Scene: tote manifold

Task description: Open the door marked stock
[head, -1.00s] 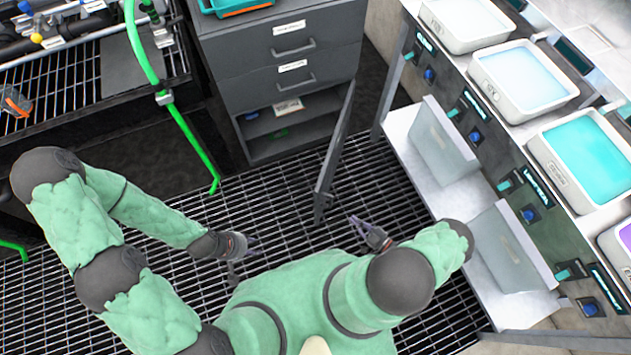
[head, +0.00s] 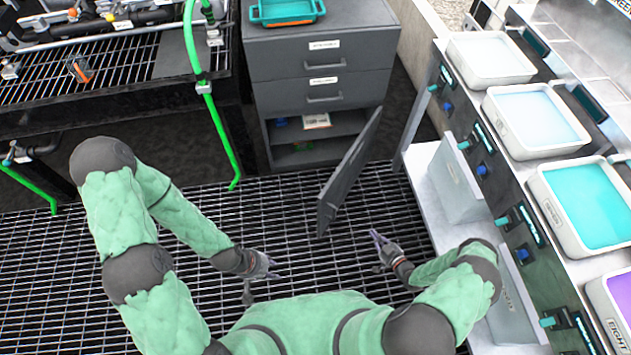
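The grey cabinet (head: 330,60) stands at the top middle of the head view. Its lower door (head: 347,172) is swung outward from the right side, baring the shelves (head: 345,124) inside. No stock marking is readable on this door. My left gripper (head: 262,280) is open and empty over the floor grating, left of the door and apart from it. My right gripper (head: 378,254) is open and empty, a little to the right of the door's near end, with a visible gap between them.
Two labelled drawers above the opening are shut, and a teal tray (head: 287,10) sits on top. A green hose (head: 215,120) hangs left of the cabinet. A bench with several basins (head: 538,118) runs along the right. Open grating (head: 310,270) lies between my grippers.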

